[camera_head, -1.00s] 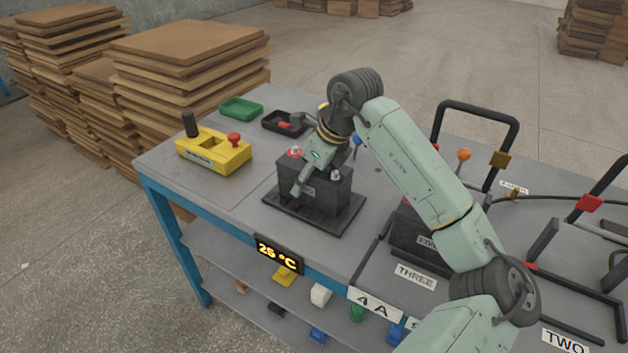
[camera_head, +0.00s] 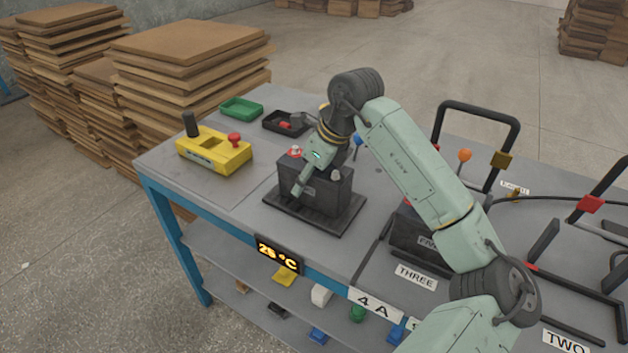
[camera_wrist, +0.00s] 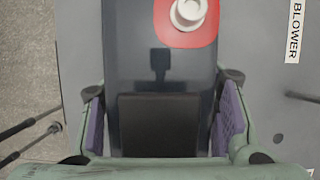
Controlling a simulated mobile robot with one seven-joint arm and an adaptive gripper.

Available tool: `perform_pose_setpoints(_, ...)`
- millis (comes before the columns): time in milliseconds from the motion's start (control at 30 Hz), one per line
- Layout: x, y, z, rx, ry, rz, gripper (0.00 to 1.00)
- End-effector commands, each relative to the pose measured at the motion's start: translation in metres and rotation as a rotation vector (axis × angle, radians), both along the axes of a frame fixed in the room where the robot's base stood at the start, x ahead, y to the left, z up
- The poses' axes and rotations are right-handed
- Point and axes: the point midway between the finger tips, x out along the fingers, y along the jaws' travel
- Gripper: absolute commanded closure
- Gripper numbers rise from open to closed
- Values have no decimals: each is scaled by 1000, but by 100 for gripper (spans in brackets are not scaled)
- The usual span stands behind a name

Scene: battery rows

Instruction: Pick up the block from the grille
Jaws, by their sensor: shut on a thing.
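The block, a dark box-shaped battery (camera_head: 322,190) with a red-ringed terminal, stands upright on a dark flat plate, the grille (camera_head: 282,210), on the bench. I cannot see a gap between block and plate. My gripper (camera_head: 310,182) points down over the block, one pale green finger along its near side; the other finger is hidden. In the wrist view the block (camera_wrist: 135,70) fills the space between the purple finger pads of my gripper (camera_wrist: 162,122), which is shut on its sides. The red terminal mark (camera_wrist: 185,25) lies beyond the fingers.
A yellow control box (camera_head: 213,152) stands to the left. A green tray (camera_head: 240,108) and a black tray (camera_head: 272,124) lie behind. Another dark battery (camera_head: 415,238) and black frames (camera_head: 508,128) stand to the right. Bench surface is bare left of the plate.

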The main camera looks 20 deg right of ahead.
Motion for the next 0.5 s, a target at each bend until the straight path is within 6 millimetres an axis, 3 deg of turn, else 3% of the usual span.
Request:
perform_pose_setpoints(267,1,0,6,-2,-5,0,100)
perform_pose_setpoints(500,1,0,24,-1,-6,-1,100)
